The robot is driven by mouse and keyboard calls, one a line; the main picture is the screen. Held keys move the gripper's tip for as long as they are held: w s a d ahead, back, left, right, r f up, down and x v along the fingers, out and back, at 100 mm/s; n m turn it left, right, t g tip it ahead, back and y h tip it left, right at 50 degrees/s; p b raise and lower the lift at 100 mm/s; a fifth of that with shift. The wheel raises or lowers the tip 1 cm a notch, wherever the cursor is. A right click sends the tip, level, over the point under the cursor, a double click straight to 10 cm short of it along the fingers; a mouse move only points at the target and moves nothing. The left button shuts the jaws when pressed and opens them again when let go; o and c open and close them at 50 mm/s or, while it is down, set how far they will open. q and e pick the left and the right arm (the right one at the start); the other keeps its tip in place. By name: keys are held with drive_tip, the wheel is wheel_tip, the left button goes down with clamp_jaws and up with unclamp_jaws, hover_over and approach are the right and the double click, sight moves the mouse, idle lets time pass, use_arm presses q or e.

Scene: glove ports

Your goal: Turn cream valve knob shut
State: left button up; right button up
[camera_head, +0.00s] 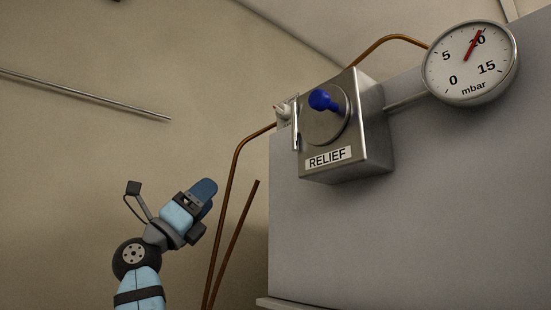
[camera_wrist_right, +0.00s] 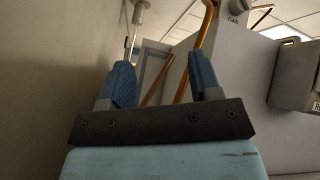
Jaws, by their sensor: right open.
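A small cream valve knob (camera_head: 283,110) sits at the left side of the metal RELIEF box, with a copper pipe meeting it from below left. It is small and partly hidden, so I cannot tell its turn. My right gripper (camera_head: 205,190) is below and left of the knob, apart from it, pointing up and right. In the right wrist view its two blue fingers (camera_wrist_right: 162,80) are spread with nothing between them. A pale part with a GAS label (camera_wrist_right: 236,18) shows at the top of that view. My left gripper is not in view.
The RELIEF box (camera_head: 345,130) carries a blue knob (camera_head: 323,100) on a round plate. Copper pipes (camera_head: 233,215) rise between my gripper and the grey cabinet (camera_head: 420,220). A thin rod (camera_head: 85,95) is at left.

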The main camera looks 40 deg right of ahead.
drive_tip(key=s+a+r+m+g+y, duration=0.2)
drive_tip(key=s+r+m+y, duration=0.3)
drive_tip(key=s+r, duration=0.5)
drive_tip(key=t+y, duration=0.1)
drive_tip(key=y, duration=0.3)
approach(277, 108)
drive_tip(key=shift+m, duration=0.4)
drive_tip(key=d, duration=0.3)
drive_tip(key=d+p, duration=0.1)
drive_tip(key=d, duration=0.2)
drive_tip(key=d+p, duration=0.1)
drive_tip(key=d, duration=0.3)
drive_tip(key=shift+w+r, duration=0.15)
drive_tip(key=shift+w, duration=0.25)
drive_tip(key=shift+a, duration=0.1)
drive_tip(key=c, duration=0.9)
